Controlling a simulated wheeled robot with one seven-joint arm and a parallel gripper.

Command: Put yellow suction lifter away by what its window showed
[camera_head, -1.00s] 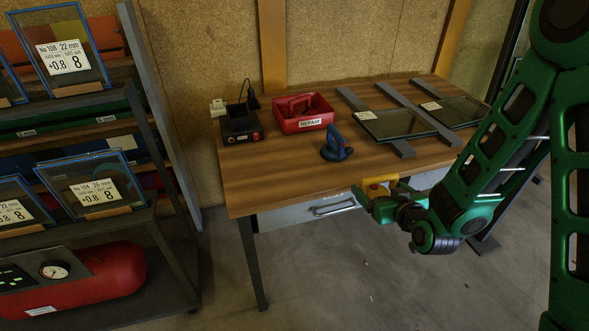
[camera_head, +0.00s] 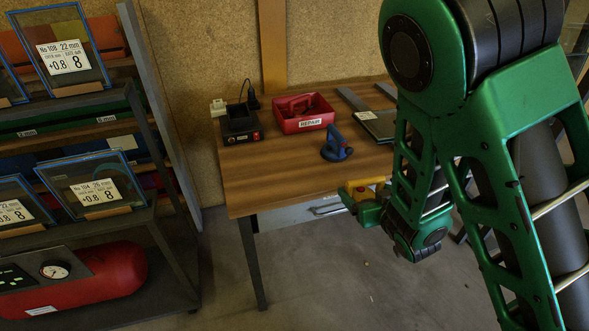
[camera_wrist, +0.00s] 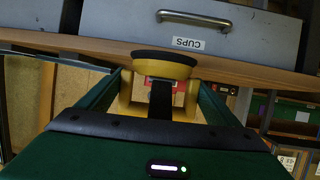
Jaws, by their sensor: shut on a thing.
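My gripper (camera_head: 362,202) is shut on the yellow suction lifter (camera_head: 370,182), in front of the bench's front edge in the head view. In the wrist view the yellow suction lifter (camera_wrist: 180,72) sits between my two green fingers, its black cup toward the drawer side. Its window cannot be read here. A blue suction lifter (camera_head: 336,147) stands on the wooden bench (camera_head: 270,177). The red REPAIR box (camera_head: 304,124) stands toward the back of the bench. A black charger box (camera_head: 240,124) with a cable stands left of it. The drawer labelled CUPS (camera_wrist: 188,42) is shut.
Glass panes (camera_head: 378,122) lie on grey bars at the bench's right, partly hidden by my arm. A rack (camera_head: 150,240) with labelled framed panes and a red tank (camera_head: 85,283) stands at the left. The bench's left front is clear.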

